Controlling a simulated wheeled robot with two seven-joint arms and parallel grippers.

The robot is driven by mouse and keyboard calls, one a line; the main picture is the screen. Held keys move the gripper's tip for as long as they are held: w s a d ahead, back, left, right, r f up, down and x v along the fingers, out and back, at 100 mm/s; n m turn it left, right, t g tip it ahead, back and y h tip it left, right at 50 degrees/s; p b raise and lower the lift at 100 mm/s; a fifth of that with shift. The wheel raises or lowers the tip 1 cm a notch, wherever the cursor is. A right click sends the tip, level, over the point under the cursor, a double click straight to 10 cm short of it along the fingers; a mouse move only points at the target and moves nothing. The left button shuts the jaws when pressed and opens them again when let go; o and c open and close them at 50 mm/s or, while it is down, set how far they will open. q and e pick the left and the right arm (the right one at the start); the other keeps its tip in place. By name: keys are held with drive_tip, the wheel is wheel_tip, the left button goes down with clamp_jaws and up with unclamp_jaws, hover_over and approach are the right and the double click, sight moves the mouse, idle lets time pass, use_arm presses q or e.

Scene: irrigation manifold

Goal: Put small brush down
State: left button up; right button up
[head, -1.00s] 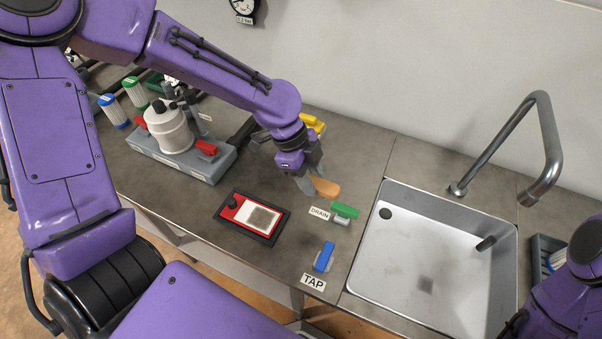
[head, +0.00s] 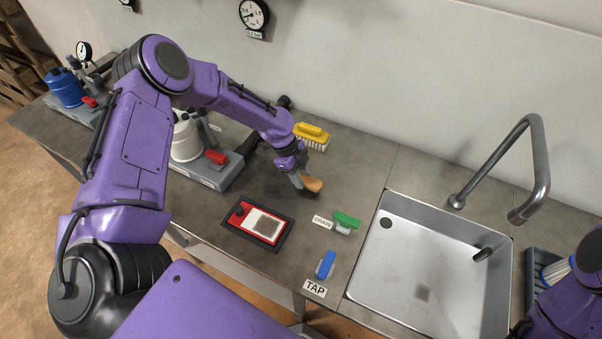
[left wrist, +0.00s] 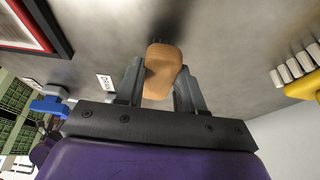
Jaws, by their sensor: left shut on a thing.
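My left gripper (head: 301,180) is shut on the small brush (head: 313,184), which shows as a rounded tan wooden piece. In the left wrist view the brush (left wrist: 162,72) sits between the two grey fingers (left wrist: 160,88), over the grey counter, with a dark shadow just beyond it.
A yellow brush (head: 312,131) with white bristles lies behind my left gripper. In front are a red-framed tray (head: 238,214), green DRAIN handle (head: 346,219) and blue TAP handle (head: 326,264). The filter unit (head: 205,175) stands left, the sink (head: 405,275) right. Bare counter (head: 352,170) lies between brush and sink.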

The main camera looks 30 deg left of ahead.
use_arm(q)
drive_tip(key=shift+f, duration=0.25)
drive_tip(key=shift+f, duration=0.15)
drive_tip(key=o, duration=0.5)
drive_tip(key=shift+b, duration=0.3)
drive_tip(key=o, duration=0.4)
drive_tip(key=shift+o, duration=0.2)
drive_tip(key=shift+r+p, duration=0.3)
drive_tip(key=b+v, duration=0.2)
drive_tip(key=v, duration=0.9)
drive_tip(key=shift+a+r+b, duration=0.15)
drive_tip(key=shift+r+b, duration=0.2)
drive_tip(key=shift+b, duration=0.05)
